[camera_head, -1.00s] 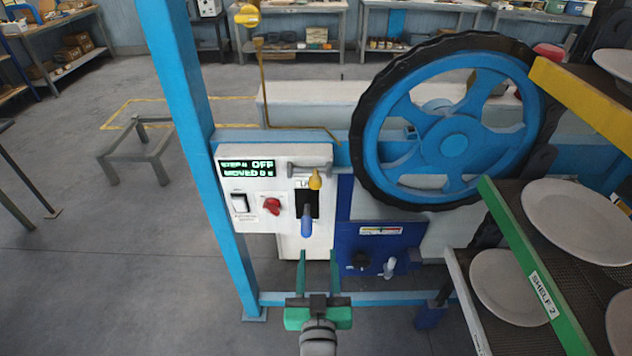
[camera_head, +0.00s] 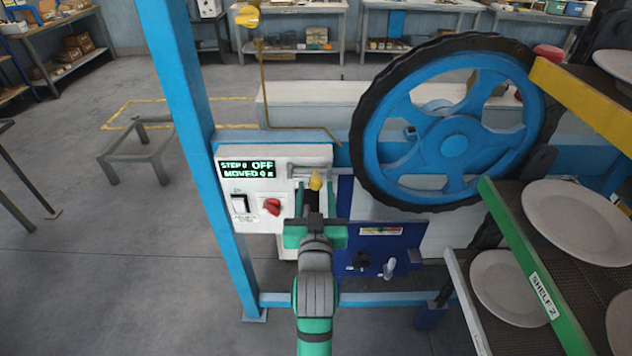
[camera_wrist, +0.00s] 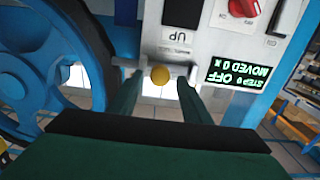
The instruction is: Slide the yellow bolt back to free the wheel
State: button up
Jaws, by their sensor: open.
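The yellow bolt knob (camera_head: 316,181) sits on a grey metal bar at the top right of the white control panel (camera_head: 262,211). In the wrist view the knob (camera_wrist: 160,75) appears between the tips of my open gripper (camera_wrist: 158,84), one finger on each side; I cannot tell whether either touches it. The blue spoked wheel (camera_head: 454,146) with a black rim stands right of the panel.
The display (camera_head: 247,168) reads STEP 0 OFF, MOVED 0. A blue post (camera_head: 186,110) stands left. Shelves with white plates (camera_head: 575,221) are close on the right.

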aim_at(315, 186)
jog(key=shift+w, duration=1.95)
jog(key=shift+c, duration=0.4)
grip_shut()
jog(key=shift+w, duration=0.1)
